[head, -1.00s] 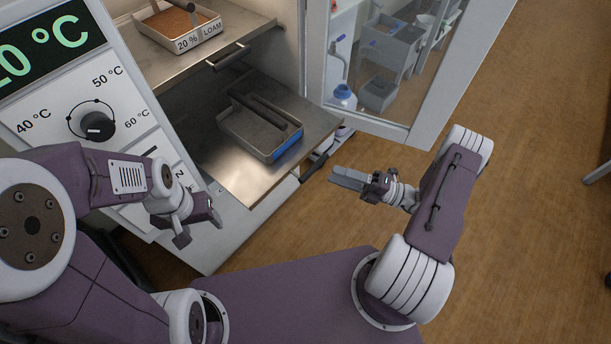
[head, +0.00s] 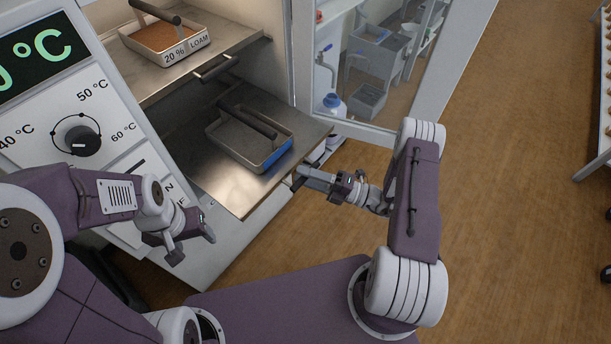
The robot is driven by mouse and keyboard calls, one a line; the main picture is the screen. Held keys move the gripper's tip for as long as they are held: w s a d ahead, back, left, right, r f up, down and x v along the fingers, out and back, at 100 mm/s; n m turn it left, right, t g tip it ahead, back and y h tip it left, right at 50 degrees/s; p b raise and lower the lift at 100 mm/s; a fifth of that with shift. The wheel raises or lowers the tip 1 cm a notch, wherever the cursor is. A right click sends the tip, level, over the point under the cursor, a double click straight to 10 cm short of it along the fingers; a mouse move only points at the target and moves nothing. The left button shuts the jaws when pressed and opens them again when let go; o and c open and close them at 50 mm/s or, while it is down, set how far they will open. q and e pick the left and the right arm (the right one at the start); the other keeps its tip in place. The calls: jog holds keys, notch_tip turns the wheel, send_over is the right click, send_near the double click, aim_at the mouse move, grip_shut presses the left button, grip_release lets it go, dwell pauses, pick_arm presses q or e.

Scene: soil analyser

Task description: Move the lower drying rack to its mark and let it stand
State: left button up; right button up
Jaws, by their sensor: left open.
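The lower drying rack (head: 222,186) is a flat metal shelf sticking out of the open drying cabinet. A metal tray (head: 236,150) with a dark bar handle and a blue label stands on it. My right gripper (head: 304,174) is at the rack's front edge, its fingertips beside or over the dark handle there. I cannot tell whether it grips or touches it. My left gripper (head: 192,248) is open and empty, in front of the cabinet's control panel, apart from the rack. I cannot make out the rack's mark.
The upper rack (head: 165,75) carries a tray (head: 158,52) of brown soil labelled 20 % loam, above the lower rack. The control panel (head: 85,105) with its knob is at the left. The open glass door (head: 345,132) stands right of the racks.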

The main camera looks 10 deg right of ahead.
grip_shut()
dwell(1.3)
